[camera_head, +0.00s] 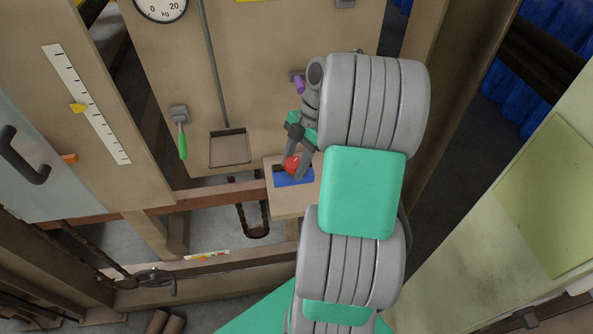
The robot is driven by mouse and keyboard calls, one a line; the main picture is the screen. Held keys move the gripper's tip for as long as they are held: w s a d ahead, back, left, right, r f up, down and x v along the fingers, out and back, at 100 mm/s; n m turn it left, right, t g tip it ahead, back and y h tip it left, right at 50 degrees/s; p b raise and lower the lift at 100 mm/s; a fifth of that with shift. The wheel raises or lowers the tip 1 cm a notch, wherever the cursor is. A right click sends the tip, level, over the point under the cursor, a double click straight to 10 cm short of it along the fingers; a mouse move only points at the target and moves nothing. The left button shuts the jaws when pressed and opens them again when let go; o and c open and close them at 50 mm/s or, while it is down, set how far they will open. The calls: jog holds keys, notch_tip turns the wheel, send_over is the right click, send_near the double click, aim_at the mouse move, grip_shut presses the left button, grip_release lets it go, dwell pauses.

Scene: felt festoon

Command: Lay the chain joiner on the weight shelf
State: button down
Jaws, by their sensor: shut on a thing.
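My gripper (294,170) reaches down over a small wooden shelf (285,203), which I take to be the weight shelf. Its fingers are shut on a small red thing (291,163), which I take to be the chain joiner; the fingers partly hide it. A blue piece (294,178) lies on the shelf top just below the fingertips. I cannot tell whether the red thing touches the blue piece or is just above it. My arm covers the right part of the shelf.
A purple item (299,85) is on the panel near my wrist. A chain loop (254,232) hangs below the shelf. A wooden beam (215,198) runs left.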

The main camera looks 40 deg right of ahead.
jog(key=w+d+f, duration=0.1)
jog(key=d+f, duration=0.1)
jog(key=f, duration=0.1)
jog(key=w+d+f, duration=0.1)
jog(key=f, duration=0.1)
jog(key=shift+w+d+f+p, duration=0.1)
jog(key=shift+w+p, duration=0.2)
jog(key=shift+w, duration=0.05)
notch_tip(320, 180, down, 3)
jog(key=shift+w+d+f+p, duration=0.1)
jog(key=shift+f+p, duration=0.1)
jog(key=shift+p, duration=0.35)
jog(key=shift+f, duration=0.15)
jog(key=shift+f+b, duration=0.15)
jog(key=shift+b, duration=0.25)
jog(key=c, duration=0.8)
grip_release()
jog(key=shift+c, duration=0.2)
